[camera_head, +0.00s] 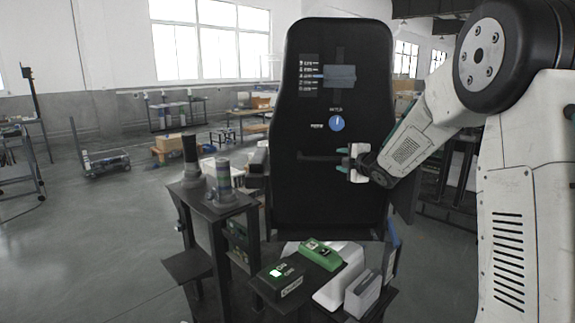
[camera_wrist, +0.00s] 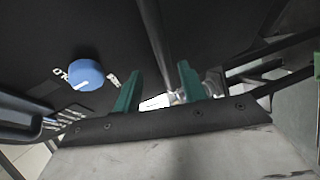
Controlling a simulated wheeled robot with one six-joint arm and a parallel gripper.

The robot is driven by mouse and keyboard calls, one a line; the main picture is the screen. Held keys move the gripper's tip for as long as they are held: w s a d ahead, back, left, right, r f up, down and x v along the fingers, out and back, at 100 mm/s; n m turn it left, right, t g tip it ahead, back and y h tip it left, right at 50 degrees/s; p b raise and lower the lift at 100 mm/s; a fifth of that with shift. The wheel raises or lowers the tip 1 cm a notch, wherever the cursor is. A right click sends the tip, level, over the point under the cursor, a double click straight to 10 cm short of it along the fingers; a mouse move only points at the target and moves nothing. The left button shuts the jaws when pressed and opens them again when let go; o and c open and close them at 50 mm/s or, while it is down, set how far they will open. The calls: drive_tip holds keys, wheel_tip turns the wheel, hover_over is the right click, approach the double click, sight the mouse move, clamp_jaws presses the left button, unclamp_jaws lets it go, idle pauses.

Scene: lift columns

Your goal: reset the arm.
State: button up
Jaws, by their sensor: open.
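My gripper (camera_head: 342,163) is in front of the right part of a tall black panel (camera_head: 300,195) in the head view. Its green fingers stand apart in the wrist view (camera_wrist: 160,85), with no object seen held between them. A thin dark bar (camera_head: 318,156) runs across the panel and ends near the fingers. In the wrist view a bar (camera_wrist: 158,45) leads toward the gap between the fingers; I cannot tell whether they touch it. A blue knob (camera_head: 337,124) is on the panel above the gripper, and it also shows in the wrist view (camera_wrist: 86,73), left of the fingers.
A grey-blue slider-like block (camera_head: 340,76) is higher on the panel. Below it are green boxes (camera_head: 320,254) and grey blocks (camera_head: 363,294). A dark stand (camera_head: 213,203) with cylinders is on the left. The floor (camera_head: 90,235) farther left is mostly clear.

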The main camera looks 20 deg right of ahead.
drive_tip(key=shift+f, duration=0.1)
drive_tip(key=s+d+f+m+g+h, duration=0.4)
drive_tip(key=f+m, duration=0.2)
drive_tip(key=f, duration=0.1)
drive_tip(key=s+f+m+g+h, duration=0.1)
drive_tip(key=s+m+g, duration=0.35)
drive_tip(key=s, duration=0.65)
drive_tip(key=s+a+r+m+g+y, duration=0.1)
drive_tip(key=s+a, duration=0.5)
drive_tip(key=s, duration=0.6)
drive_tip(key=s+a+r+m+g+y, duration=0.1)
drive_tip(key=s+a, duration=0.5)
drive_tip(key=s, duration=0.6)
drive_tip(key=s+a+r+m+g+y, duration=0.1)
drive_tip(key=s+a+m+g, duration=0.3)
drive_tip(key=s, duration=0.8)
drive_tip(key=shift+s+a+r+m, duration=0.35)
drive_tip(key=shift+a+r+m, duration=0.6)
drive_tip(key=shift+a, duration=0.25)
drive_tip(key=shift+d, duration=0.1)
